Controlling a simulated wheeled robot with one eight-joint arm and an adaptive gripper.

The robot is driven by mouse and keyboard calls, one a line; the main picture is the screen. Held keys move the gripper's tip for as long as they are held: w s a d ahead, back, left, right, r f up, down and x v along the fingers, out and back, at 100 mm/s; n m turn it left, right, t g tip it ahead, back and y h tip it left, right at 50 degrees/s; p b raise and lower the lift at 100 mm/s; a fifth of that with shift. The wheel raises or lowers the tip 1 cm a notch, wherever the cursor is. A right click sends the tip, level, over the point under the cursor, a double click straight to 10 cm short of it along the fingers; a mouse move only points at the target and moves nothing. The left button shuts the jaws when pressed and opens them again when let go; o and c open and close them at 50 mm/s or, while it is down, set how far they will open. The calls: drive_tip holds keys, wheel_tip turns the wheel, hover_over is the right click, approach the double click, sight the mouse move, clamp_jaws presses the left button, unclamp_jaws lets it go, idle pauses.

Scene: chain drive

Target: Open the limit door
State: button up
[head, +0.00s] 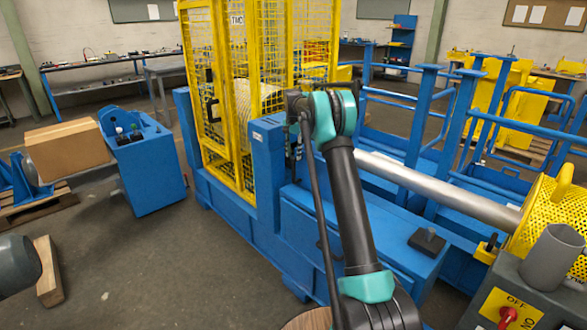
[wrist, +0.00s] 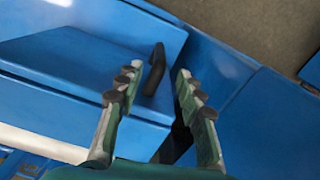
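A blue door-like panel (wrist: 80,60) fills the left of the wrist view, with a black handle (wrist: 154,70) near its right end. I see no label, so I cannot tell surely that this is the limit door. My gripper (wrist: 160,74) is open and empty. In the picture the handle lies between its two fingertips; I cannot tell whether they touch it. In the head view the blue machine base (head: 300,215) stands behind my arm, and my gripper cannot be made out there.
A yellow mesh cage (head: 238,100) with a black handle (head: 211,107) stands on the machine. A steel shaft (head: 440,190) runs right to a yellow perforated guard (head: 555,215). A grey box with a red switch (head: 508,314) is at lower right.

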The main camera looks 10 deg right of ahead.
sight(294, 163)
wheel_tip(294, 163, down, 8)
drive_tip(key=shift+r, duration=0.15)
idle(0.3)
clamp_jaws()
